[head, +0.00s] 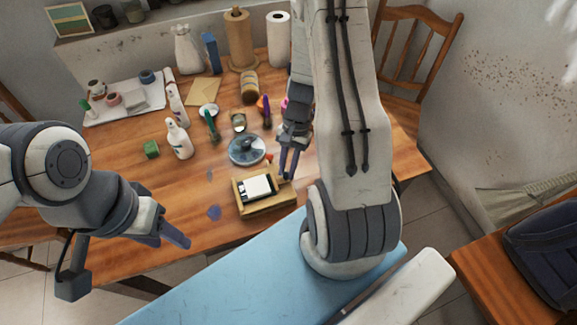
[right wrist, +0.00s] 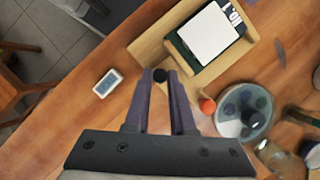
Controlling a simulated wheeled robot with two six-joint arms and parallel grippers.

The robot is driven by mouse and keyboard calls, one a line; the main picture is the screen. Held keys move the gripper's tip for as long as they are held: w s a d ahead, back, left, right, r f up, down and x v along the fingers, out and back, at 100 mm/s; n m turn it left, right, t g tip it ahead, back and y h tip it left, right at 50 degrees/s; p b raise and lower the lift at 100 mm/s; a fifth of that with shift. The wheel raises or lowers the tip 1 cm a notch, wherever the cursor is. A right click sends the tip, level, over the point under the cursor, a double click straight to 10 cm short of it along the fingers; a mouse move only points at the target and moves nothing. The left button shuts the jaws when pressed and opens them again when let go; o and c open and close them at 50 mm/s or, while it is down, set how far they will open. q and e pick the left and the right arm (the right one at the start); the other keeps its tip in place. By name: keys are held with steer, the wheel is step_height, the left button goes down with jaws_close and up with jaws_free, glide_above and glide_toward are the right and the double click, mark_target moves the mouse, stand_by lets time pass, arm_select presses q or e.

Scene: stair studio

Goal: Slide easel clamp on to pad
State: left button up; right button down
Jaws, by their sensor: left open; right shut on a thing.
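The wooden easel (head: 274,206) lies on the table near its front edge. A pad with a white sheet and dark edge (head: 258,187) lies on it. In the right wrist view the pad (right wrist: 208,35) sits within the easel's wooden frame (right wrist: 150,43). My right gripper (head: 289,175) is at the easel's right side. In its wrist view its fingers (right wrist: 160,78) are shut on a small dark round knob (right wrist: 159,75) beside the frame, apparently the easel clamp's. The clamp's body is hard to tell from the frame. My left gripper (head: 168,236) is open and empty, off the table's front edge.
A round glass-like dish (head: 247,149) stands behind the easel, with a small orange ball (right wrist: 207,105) between them. A small white device (right wrist: 107,83) lies beside the easel. Bottles (head: 178,139) and several jars crowd the table further back. The table's front left is mostly clear.

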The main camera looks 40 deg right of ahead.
steer(key=shift+w+a, duration=0.2)
steer(key=shift+a, duration=0.7)
steer(key=c, duration=0.8)
jaws_free()
steer(key=shift+a, duration=0.1)
steer(key=shift+o, duration=0.2)
steer(key=shift+w+d+r, duration=0.15)
steer(key=shift+d+r, duration=0.1)
steer(key=shift+r, duration=0.05)
steer(key=v, duration=0.9)
steer(key=shift+r, duration=0.4)
